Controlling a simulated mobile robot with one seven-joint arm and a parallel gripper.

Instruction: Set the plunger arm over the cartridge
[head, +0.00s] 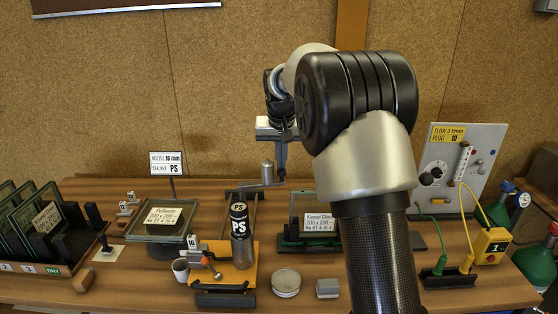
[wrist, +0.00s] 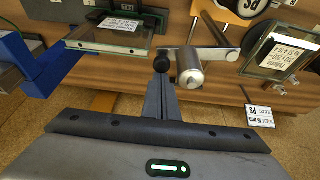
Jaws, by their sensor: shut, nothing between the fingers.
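The cartridge (head: 240,245) is a grey cylinder with a black top and a PS label, upright on the orange base at centre. Its PS label shows partly at the top of the wrist view (wrist: 243,5). The plunger arm (head: 262,185) is a flat metal bar behind the cartridge, with an upright metal cylinder on it and a dark ball knob (wrist: 162,63) near one end. In the wrist view the bar (wrist: 222,54) lies apart from the cartridge's label. My gripper (head: 281,167) is shut and empty, pointing down with its fingertips at the knob; I cannot tell whether they touch.
The orange base (head: 247,272) carries a red-knobbed clamp (head: 206,262). A labelled glass pane (head: 160,219) lies to the left, another (head: 315,213) to the right. A nozzle sign (head: 165,163) stands behind. A round tin (head: 286,283) is at the front. My arm hides part of the bench.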

